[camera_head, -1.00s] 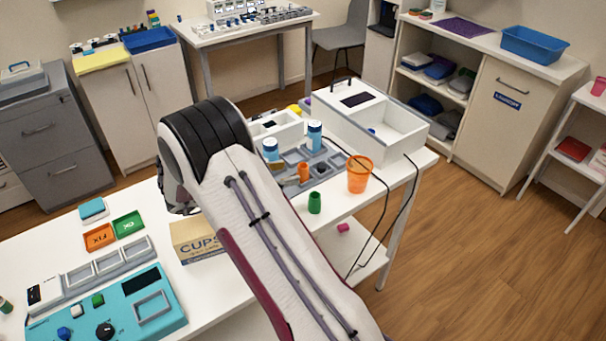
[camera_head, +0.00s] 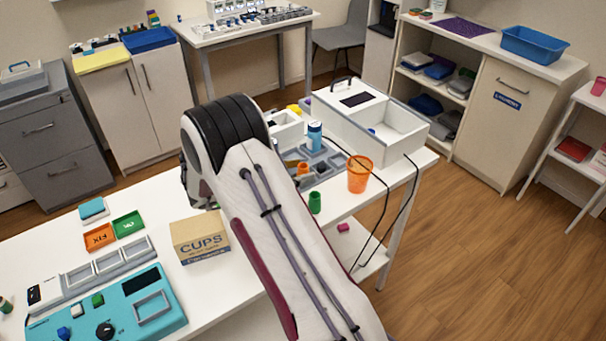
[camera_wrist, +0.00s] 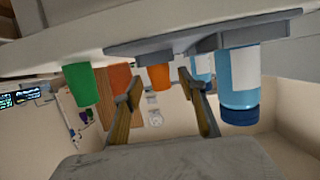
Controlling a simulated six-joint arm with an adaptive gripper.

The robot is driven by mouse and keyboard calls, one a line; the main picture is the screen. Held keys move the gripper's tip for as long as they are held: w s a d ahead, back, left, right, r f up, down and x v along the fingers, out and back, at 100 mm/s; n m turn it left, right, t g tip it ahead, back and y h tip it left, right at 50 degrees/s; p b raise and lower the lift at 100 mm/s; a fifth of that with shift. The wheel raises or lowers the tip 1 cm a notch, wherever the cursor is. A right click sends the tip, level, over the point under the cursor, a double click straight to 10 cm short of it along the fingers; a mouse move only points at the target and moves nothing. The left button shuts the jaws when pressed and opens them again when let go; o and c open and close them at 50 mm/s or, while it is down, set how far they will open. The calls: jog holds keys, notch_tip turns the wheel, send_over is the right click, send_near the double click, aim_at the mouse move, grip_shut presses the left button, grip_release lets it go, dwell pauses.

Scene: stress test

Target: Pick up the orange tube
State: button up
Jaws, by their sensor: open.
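The orange tube (camera_head: 303,168) stands in the grey tray (camera_head: 330,166) on the white table in the head view, partly covered by my arm. The wrist view looks upside down; there the orange tube (camera_wrist: 158,78) shows beyond my gripper (camera_wrist: 160,86), in line with the gap between its two fingers. The gripper is open and no object is visibly held. I cannot tell whether a finger touches the tube.
A green tube (camera_head: 315,203) and an orange cup (camera_head: 360,176) stand near the tray. A blue-and-white bottle (camera_head: 314,137) stands in it; the wrist view shows two bottles, the nearer one (camera_wrist: 238,82) right of the fingers. A white open box (camera_head: 392,130) stands behind.

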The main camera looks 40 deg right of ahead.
jog(key=shift+x, duration=1)
jog(key=c, duration=1)
